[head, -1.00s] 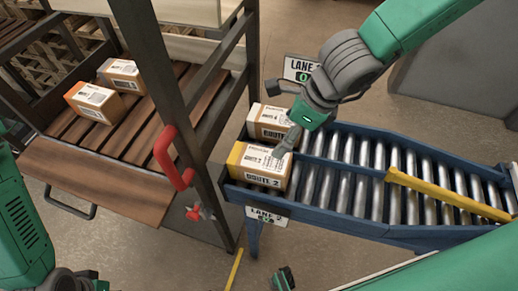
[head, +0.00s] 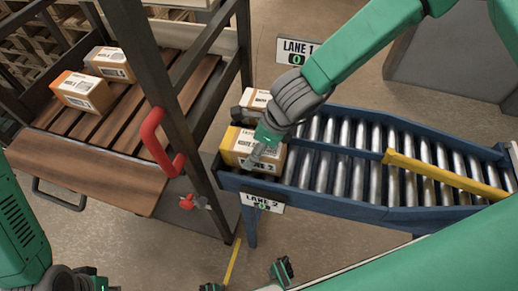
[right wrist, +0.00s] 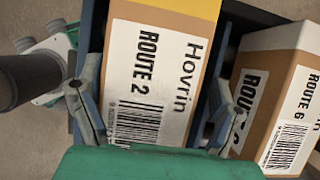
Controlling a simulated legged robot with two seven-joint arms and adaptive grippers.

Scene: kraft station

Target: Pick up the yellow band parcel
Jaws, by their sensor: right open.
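The yellow band parcel (head: 240,148) is a brown box with a yellow strip along one edge and a white "Route 2" label. It sits at the left end of the roller conveyor, in the lane marked Lane 2. My right gripper (head: 258,157) is directly over it, pointing down and partly hiding it. In the right wrist view the parcel (right wrist: 150,75) lies between the two spread fingers of my right gripper (right wrist: 158,110), one beside each long side. Whether the fingers touch it is unclear.
A "Route 6" parcel (right wrist: 278,85) stands close beside it in the neighbouring lane. The blue roller conveyor (head: 375,212) is otherwise empty, with a yellow bar (head: 440,172) across it. A slatted rack with two parcels and a red handle (head: 160,143) stands at the left.

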